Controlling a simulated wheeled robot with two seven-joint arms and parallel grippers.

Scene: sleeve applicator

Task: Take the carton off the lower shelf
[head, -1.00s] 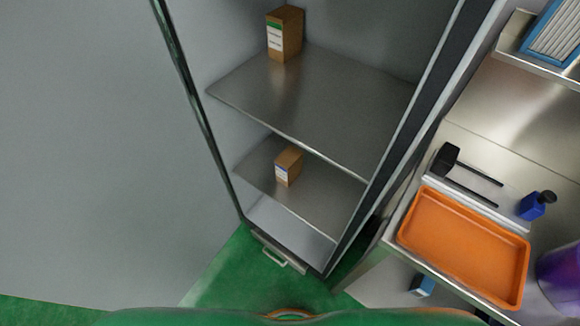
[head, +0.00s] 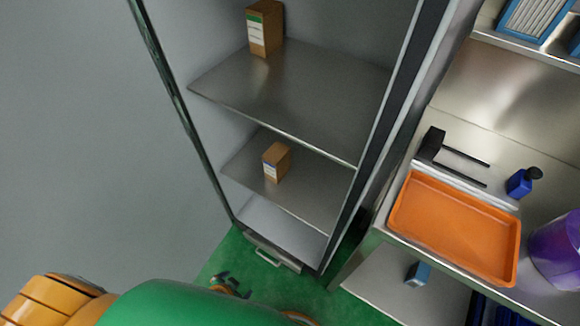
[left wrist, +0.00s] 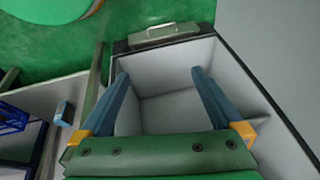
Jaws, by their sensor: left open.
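A small brown carton (head: 277,162) with a white and blue label stands on the lower shelf (head: 310,190) of an open cabinet in the head view. My left arm comes in at the bottom left, and its gripper (head: 230,284) is low in front of the cabinet, below the shelf and apart from the carton. In the left wrist view the left gripper (left wrist: 161,72) has its two blue fingers spread, with nothing between them but the cabinet's pale bottom compartment beyond. The carton does not show in that view. My right gripper is not in view.
A brown carton with a green label (head: 265,28) stands on the upper shelf (head: 300,90). Cabinet side walls bound the shelves, and a handle (head: 267,256) is at the base. At right a bench holds an orange tray (head: 400,222), a blue bottle (head: 519,184) and a purple container (head: 560,250).

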